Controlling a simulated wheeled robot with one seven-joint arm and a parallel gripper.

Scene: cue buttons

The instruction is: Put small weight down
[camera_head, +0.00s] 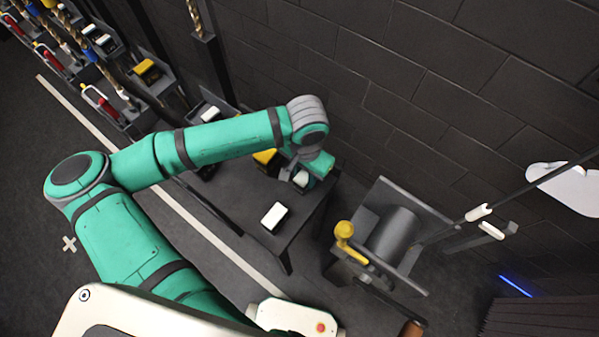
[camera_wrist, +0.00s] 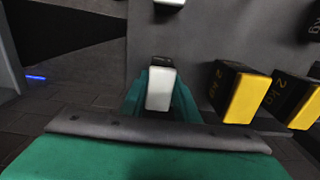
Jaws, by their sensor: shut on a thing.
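A small weight with a white face and dark body (camera_wrist: 159,94) sits between the green fingers of my gripper (camera_wrist: 160,84) in the wrist view. My gripper is shut on it. In the head view the held weight (camera_head: 301,179) shows under the end of my arm, over the far end of a dark table (camera_head: 291,229). Whether it touches the table top is hard to tell. Another white-faced weight (camera_head: 274,215) lies on the table apart from my gripper; its edge also shows at the top of the wrist view (camera_wrist: 170,2).
Yellow-faced weights marked 2 kg (camera_wrist: 242,99) stand close to the right of my gripper in the wrist view; one shows on the table (camera_head: 265,156). A grey machine with a drum (camera_head: 393,234) and yellow knob stands right of the table. A brick wall (camera_head: 420,75) is behind.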

